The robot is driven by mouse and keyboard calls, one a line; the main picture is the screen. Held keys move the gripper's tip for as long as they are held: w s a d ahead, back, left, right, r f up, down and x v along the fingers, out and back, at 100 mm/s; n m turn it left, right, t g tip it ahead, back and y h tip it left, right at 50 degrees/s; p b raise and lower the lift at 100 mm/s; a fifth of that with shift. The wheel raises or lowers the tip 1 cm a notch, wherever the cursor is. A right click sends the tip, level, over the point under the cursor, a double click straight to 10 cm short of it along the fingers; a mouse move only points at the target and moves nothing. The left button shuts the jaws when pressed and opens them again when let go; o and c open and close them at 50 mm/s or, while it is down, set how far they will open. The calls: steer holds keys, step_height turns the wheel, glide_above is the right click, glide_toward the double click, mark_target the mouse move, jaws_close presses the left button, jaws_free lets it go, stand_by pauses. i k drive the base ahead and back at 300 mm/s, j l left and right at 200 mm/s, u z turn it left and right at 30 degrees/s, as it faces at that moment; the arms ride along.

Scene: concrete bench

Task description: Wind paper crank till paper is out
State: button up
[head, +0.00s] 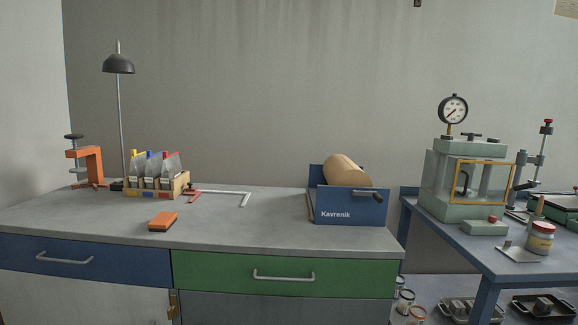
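A paper dispenser with a blue housing (350,208) marked "Kavrenik" stands at the right end of the grey bench top (250,222). It carries a thick tan paper roll (346,169). A dark crank handle (368,195) sticks out at the front right of the housing, below the roll. No loose sheet of paper shows in front of the housing. My gripper is not in this view, and nothing touches the crank.
An orange block (163,221), a wooden rack (156,185) with bagged items, an orange clamp (88,165) and a lamp (118,64) occupy the left. A press (468,181) stands on the right table.

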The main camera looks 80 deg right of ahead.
mark_target(338, 170)
steer(key=z, duration=2.65)
